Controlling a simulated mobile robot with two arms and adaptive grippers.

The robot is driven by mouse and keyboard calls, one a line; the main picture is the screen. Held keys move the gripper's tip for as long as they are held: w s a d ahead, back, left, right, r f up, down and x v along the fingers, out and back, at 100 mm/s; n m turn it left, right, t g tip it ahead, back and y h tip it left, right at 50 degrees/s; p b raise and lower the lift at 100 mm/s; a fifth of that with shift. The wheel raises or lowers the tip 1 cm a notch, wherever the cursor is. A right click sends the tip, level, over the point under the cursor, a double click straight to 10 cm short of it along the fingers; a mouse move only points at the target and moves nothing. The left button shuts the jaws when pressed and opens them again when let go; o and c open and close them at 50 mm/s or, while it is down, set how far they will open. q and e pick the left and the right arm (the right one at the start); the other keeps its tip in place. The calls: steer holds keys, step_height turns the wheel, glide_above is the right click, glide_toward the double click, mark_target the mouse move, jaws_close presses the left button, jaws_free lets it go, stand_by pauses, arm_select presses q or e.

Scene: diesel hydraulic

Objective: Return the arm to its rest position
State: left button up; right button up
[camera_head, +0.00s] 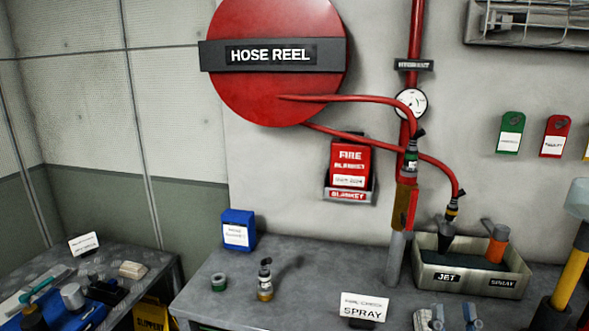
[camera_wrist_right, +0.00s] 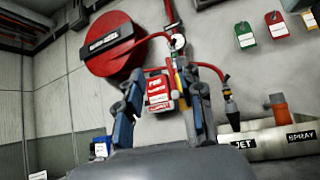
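My right gripper (camera_head: 446,318) shows at the bottom edge of the head view, above the front of the grey bench (camera_head: 290,277). In the right wrist view my right gripper (camera_wrist_right: 165,82) has its two fingers apart, with only the wall and its fittings seen between them. It holds nothing. The arm behind it is out of the head view. My left gripper is not in view.
A tray (camera_head: 470,281) labelled JET and SPRAY holds nozzles behind my right gripper. A SPRAY sign (camera_head: 364,308) stands left of it, and a yellow and black item (camera_head: 571,278) at right. The hose reel (camera_head: 275,85) and fire blanket box (camera_head: 349,168) are on the wall.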

steer(key=s+d+f+m+g+h, duration=0.1)
steer(key=d+f+m+g+h, duration=0.2)
steer(key=d+m+g+h, duration=0.45)
steer(key=d+f+m+g+h, duration=0.2)
steer(key=f+m+h, duration=0.2)
steer(key=m, duration=0.7)
steer(key=s+d+f+m+g+y, duration=0.15)
steer(key=s+f+m+g, duration=0.25)
steer(key=f+m+g, duration=0.55)
steer(key=s+a+f+m+g+y, duration=0.55)
steer(key=s+a+f+y, duration=0.55)
steer(key=s+a+f, duration=0.4)
steer(key=s+f+p+x, duration=0.1)
steer(key=s+x, duration=0.1)
steer(key=x, duration=0.9)
steer(key=s+p+x, duration=0.1)
steer(key=s+x, duration=0.2)
steer(key=x, duration=0.8)
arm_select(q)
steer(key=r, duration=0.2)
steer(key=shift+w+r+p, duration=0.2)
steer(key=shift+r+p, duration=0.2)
arm_select(e)
steer(key=s+d+f+g, duration=0.1)
steer(key=s+d+f, duration=0.1)
steer(key=s+f, duration=1.2)
steer(key=shift+s+d+f, duration=0.25)
steer(key=shift+s+f, duration=0.15)
steer(key=shift+s, duration=0.7)
